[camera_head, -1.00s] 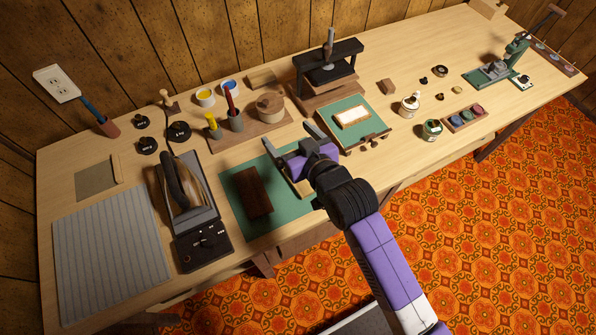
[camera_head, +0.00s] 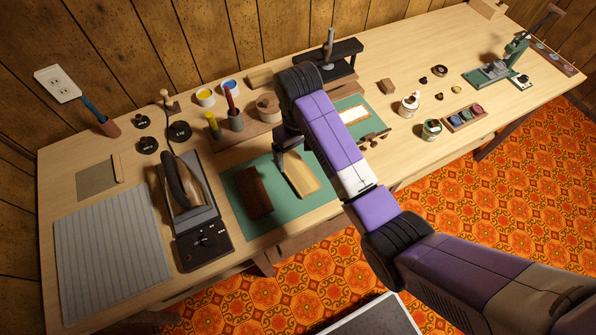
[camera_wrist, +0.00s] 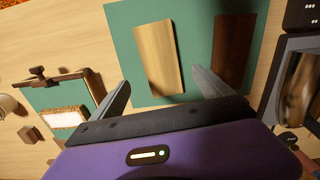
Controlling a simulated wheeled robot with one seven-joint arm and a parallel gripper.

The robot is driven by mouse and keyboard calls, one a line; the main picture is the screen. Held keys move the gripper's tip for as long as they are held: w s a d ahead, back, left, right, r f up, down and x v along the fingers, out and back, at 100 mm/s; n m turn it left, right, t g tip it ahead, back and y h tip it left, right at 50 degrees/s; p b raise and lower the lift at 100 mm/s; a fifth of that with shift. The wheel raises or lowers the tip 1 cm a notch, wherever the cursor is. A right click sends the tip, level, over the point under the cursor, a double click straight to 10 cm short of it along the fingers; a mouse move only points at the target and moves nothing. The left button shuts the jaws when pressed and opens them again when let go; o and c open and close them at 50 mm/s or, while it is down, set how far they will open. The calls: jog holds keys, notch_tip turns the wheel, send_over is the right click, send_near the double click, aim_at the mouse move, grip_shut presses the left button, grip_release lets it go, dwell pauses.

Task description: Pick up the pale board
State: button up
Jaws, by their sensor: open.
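The pale board (camera_head: 300,174) lies flat on a green mat (camera_head: 272,224), to the right of a dark brown board (camera_head: 253,192). In the wrist view the pale board (camera_wrist: 158,58) lies ahead of the fingers, with the dark board (camera_wrist: 234,48) to its right. My gripper (camera_wrist: 158,90) is open and empty, its two fingers spread to either side of the pale board's near end, apart from it. In the head view my gripper (camera_head: 284,158) points down at the board's far end, and my arm partly hides it.
An iron (camera_head: 182,190) on its stand is left of the mat. Pots and tools (camera_head: 235,120) stand behind it.

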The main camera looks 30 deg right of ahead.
aim_at(298, 171)
jog(key=f, duration=0.4)
jog(key=f+p, duration=0.1)
jog(key=f, duration=0.2)
jog(key=shift+s+a+f, duration=0.1)
jog(key=shift+s, duration=0.15)
jog(key=c, duration=1.5)
jog(key=shift+c, duration=0.2)
